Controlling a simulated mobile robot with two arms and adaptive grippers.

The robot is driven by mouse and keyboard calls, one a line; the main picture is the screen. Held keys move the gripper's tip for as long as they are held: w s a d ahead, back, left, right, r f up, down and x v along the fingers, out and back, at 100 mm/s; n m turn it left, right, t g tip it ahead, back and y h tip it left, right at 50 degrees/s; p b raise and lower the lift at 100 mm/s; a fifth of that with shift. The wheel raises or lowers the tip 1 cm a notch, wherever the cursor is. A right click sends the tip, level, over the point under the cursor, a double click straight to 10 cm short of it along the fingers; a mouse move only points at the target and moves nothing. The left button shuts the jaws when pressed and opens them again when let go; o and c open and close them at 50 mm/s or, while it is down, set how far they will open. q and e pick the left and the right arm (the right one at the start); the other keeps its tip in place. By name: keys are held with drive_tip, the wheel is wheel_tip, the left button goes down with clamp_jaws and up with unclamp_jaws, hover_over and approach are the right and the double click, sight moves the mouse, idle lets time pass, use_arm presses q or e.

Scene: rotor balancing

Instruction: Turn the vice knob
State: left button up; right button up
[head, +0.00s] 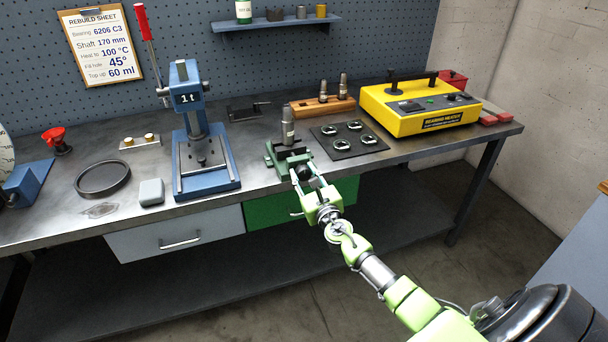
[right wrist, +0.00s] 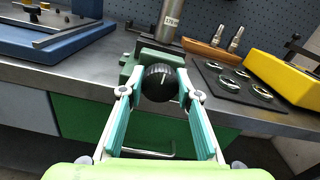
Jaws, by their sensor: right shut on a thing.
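The green vice (head: 281,158) stands at the front edge of the workbench, and a grey metal cylinder (head: 288,128) stands upright in it. In the right wrist view the black vice knob (right wrist: 159,83) faces me, with a pale mark on its face. My right gripper (head: 302,174) reaches the knob from the front. In the right wrist view its two teal-padded fingers (right wrist: 160,93) are shut on the knob, one on each side. The knob is mostly hidden by the fingers in the head view. My left gripper is not in view.
A blue press (head: 205,165) stands left of the vice. A black mat (head: 348,139) with several metal rings and a yellow bearing heater (head: 417,110) are to its right. A wooden block (head: 322,106) is behind. Drawers (head: 175,238) lie below the bench edge.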

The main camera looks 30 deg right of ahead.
drive_tip(key=shift+m, duration=0.3)
drive_tip(key=shift+f+m+b, duration=0.1)
drive_tip(key=shift+m+b, duration=0.35)
drive_tip(key=shift+m, duration=0.45)
drive_tip(key=m+b, duration=0.1)
drive_tip(key=m, duration=0.2)
drive_tip(key=m+b, duration=0.1)
drive_tip(key=m, duration=0.5)
drive_tip(key=shift+m, duration=0.4)
drive_tip(key=m, duration=0.5)
drive_tip(key=shift+b, duration=0.4)
drive_tip(key=m, duration=0.6)
drive_tip(key=shift+m, duration=0.4)
drive_tip(key=o, duration=1.1)
drive_tip(key=shift+d, duration=0.1)
